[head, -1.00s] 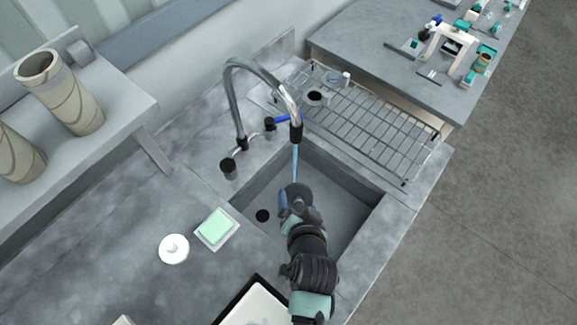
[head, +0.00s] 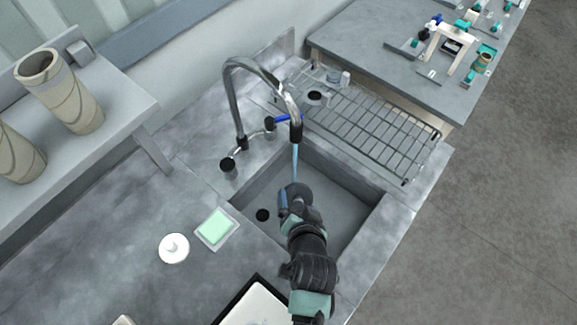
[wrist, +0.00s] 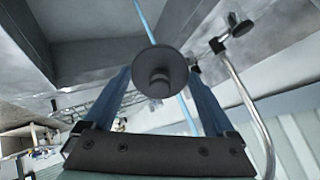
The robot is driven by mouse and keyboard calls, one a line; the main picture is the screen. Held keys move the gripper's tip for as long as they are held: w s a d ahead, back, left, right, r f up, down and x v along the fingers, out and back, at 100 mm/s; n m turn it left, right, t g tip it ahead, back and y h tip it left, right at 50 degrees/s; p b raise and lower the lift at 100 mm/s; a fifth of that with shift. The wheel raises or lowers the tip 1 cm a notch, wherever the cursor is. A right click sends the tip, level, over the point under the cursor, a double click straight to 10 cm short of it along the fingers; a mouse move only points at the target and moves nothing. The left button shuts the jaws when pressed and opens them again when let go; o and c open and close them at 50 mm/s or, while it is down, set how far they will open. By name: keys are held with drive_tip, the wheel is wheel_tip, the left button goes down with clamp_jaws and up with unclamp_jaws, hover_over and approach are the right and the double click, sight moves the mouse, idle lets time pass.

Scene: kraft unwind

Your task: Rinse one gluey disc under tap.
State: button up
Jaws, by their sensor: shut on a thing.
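My gripper (wrist: 160,88) is shut on a dark round disc (wrist: 160,65) with a short knob, its blue fingers on either side. In the head view my gripper (head: 290,203) is over the sink (head: 345,225), below the tap (head: 296,130). A thin blue water stream (head: 295,160) runs from the tap down to the disc and gripper area. In the wrist view the stream (wrist: 146,22) passes behind the disc; whether it touches the disc I cannot tell. Any glue on the disc cannot be made out. A white knobbed disc (head: 174,249) lies on the counter.
A green sponge (head: 216,226) lies on a small tray left of the sink. A wire rack (head: 375,135) with a few small items stands behind it at right. A dark-edged white tray (head: 255,305) is at the front. Brown tubes (head: 62,100) stand on a shelf at left.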

drive_tip(key=shift+p+v, duration=1.95)
drive_tip(key=shift+v, duration=0.45)
drive_tip(key=shift+p+v, duration=0.5)
drive_tip(key=shift+v, duration=0.3)
drive_tip(key=shift+s+f, duration=0.1)
